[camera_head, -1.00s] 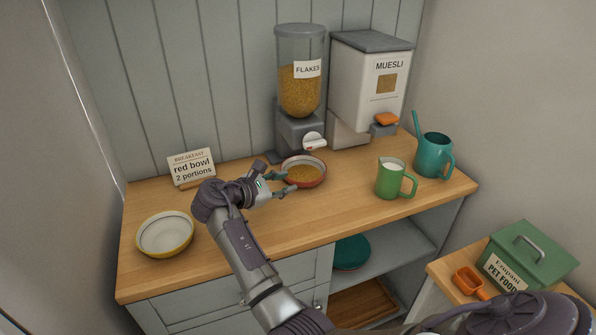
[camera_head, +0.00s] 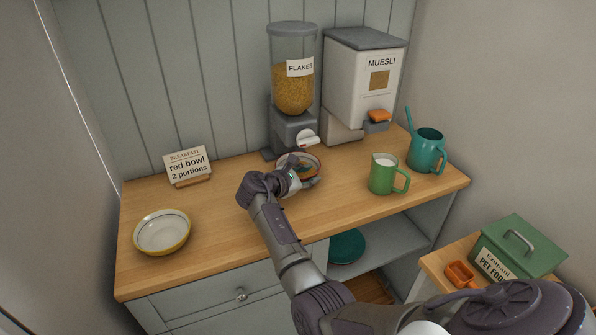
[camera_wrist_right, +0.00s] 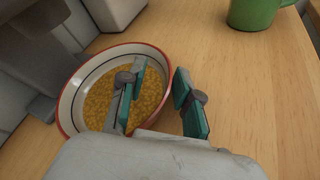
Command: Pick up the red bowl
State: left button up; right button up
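The red bowl (camera_head: 313,157) stands on the wooden worktop under the spout of the flakes dispenser, with golden flakes in it. In the right wrist view its red and white rim (camera_wrist_right: 72,100) shows. My right gripper (camera_head: 303,170) is at the bowl's near right side. In the right wrist view the gripper (camera_wrist_right: 161,72) is open, one finger over the inside of the bowl and the other outside, with the rim between them. Neither finger visibly squeezes the wall. My left gripper is not in view.
The flakes dispenser (camera_head: 293,85) and muesli dispenser (camera_head: 352,85) stand behind. A green mug (camera_head: 382,176) and teal watering can (camera_head: 427,150) are to the right. A yellow bowl (camera_head: 162,232) and a card reading "red bowl 2 portions" (camera_head: 188,166) are left. The front middle worktop is clear.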

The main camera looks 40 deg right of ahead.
grip_shut()
jog(key=shift+s+r, duration=0.1)
jog(key=shift+r, duration=0.05)
dwell(0.4)
